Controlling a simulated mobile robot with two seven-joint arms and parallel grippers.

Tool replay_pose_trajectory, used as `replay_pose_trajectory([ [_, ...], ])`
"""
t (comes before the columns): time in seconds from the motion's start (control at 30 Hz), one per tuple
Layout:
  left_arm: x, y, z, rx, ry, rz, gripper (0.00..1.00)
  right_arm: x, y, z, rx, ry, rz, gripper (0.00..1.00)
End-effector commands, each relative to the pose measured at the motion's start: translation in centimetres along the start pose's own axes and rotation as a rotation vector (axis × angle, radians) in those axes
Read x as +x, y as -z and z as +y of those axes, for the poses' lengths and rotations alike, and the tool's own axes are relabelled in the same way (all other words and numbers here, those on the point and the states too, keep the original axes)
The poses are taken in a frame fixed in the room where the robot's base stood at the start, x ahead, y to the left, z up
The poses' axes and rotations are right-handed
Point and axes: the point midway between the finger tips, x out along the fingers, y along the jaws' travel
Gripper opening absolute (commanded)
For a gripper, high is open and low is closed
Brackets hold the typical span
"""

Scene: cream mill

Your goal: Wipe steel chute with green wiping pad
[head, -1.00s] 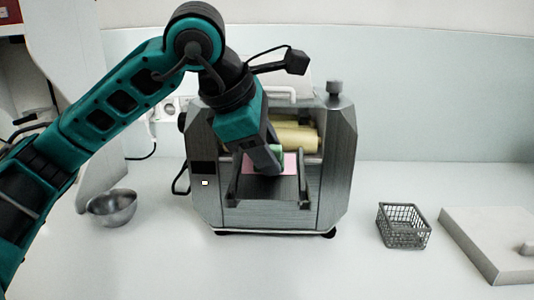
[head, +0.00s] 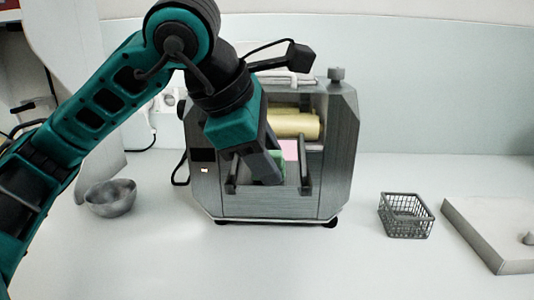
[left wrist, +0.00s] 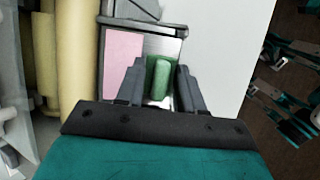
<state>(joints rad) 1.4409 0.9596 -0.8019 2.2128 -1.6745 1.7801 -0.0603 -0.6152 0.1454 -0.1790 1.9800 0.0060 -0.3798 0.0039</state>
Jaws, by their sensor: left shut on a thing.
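The steel chute (head: 292,177) slopes out of the front of the mill between two dark side rails. In the left wrist view, bare steel chute (left wrist: 162,46) shows beside a pink patch (left wrist: 122,55) on the roller side. The pink patch also shows in the head view (head: 290,149), partly hidden by my gripper. My left gripper (head: 268,180) is shut on the green wiping pad (left wrist: 159,78), low over the chute between the rails. The pad is partly hidden in the head view (head: 280,164); I cannot tell whether it touches the steel. My right gripper is not in view.
The mill (head: 341,150) has cream rollers (head: 293,126) above the chute. A metal bowl (head: 111,198) stands left of it. A wire basket (head: 406,216) and a pale slab (head: 495,230) stand to the right. The counter in front is clear.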

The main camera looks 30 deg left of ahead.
Motion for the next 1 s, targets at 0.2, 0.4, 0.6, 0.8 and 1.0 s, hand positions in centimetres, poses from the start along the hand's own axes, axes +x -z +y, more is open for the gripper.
replay_pose_trajectory([
  [0.2, -2.5, -1.0, 0.9, 0.0, -0.006, -0.004, 0.13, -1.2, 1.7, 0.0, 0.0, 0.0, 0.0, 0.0],
  [0.4, -4.3, -1.8, 1.4, 0.0, -0.005, -0.005, 0.13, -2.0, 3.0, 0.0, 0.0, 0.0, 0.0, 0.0],
  [0.6, -6.1, -2.5, 1.9, 0.0, -0.005, -0.005, 0.13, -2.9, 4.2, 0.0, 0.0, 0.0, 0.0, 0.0],
  [0.8, -6.6, -2.7, 2.0, -0.001, -0.005, -0.004, 0.13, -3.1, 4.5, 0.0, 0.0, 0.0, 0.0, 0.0],
  [1.0, -6.5, -2.7, 2.0, -0.001, -0.005, -0.004, 0.13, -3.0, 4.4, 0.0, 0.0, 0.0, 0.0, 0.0],
])
